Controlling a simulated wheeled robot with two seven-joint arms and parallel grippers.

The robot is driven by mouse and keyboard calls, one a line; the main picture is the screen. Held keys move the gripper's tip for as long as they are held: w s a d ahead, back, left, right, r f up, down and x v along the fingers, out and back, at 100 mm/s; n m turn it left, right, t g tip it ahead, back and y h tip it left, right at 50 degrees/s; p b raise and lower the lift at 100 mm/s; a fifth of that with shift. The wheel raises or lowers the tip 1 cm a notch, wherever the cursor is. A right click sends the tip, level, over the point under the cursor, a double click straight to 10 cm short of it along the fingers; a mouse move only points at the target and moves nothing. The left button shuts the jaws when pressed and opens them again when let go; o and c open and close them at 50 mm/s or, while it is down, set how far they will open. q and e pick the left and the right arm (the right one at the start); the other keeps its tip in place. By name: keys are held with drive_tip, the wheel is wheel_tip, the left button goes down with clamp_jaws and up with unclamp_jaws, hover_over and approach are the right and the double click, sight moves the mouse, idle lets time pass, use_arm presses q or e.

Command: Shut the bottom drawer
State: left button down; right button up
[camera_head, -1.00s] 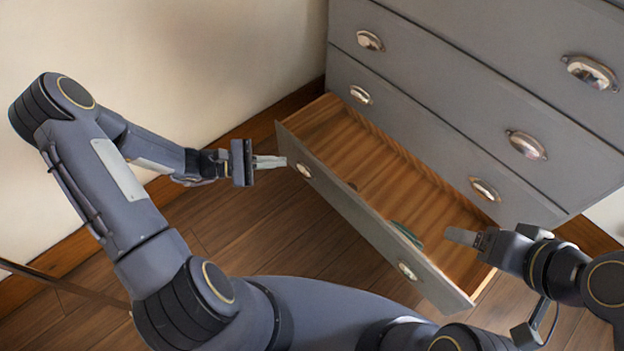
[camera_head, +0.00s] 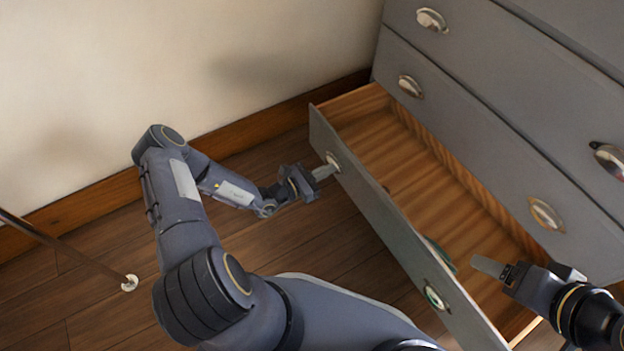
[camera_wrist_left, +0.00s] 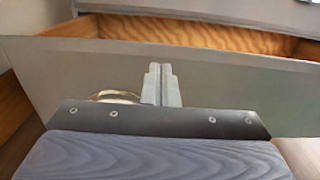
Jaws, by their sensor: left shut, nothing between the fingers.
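The bottom drawer (camera_head: 400,228) of the grey chest stands pulled out, its wooden inside showing. Its grey front also fills the middle of the left wrist view (camera_wrist_left: 225,85). My left gripper (camera_head: 326,172) is shut and empty, its fingertips at the outer face of the drawer front, close beside the left cup handle (camera_head: 333,160). In the left wrist view the closed fingers (camera_wrist_left: 161,80) point at the front, just right of that handle (camera_wrist_left: 115,96); whether they touch is unclear. My right gripper (camera_head: 488,267) is over the drawer's right end; its finger gap is hidden.
A small green thing (camera_head: 441,254) is inside the drawer near its front. The upper chest drawers (camera_head: 490,95) are shut. A thin brown pole (camera_head: 65,248) stands on the floor at left. Bare wooden floor (camera_head: 330,238) lies before the drawer.

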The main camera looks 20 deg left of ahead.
sight(351, 158)
use_arm(q)
drive_tip(key=b+x, duration=0.1)
drive_tip(key=x, duration=0.4)
drive_tip(key=shift+w+d+b, duration=0.15)
drive_tip(key=shift+b, duration=0.2)
use_arm(e)
wheel_tip(351, 158, down, 2)
drive_tip(key=shift+f, duration=0.1)
use_arm(q)
drive_tip(key=shift+w+d, duration=0.1)
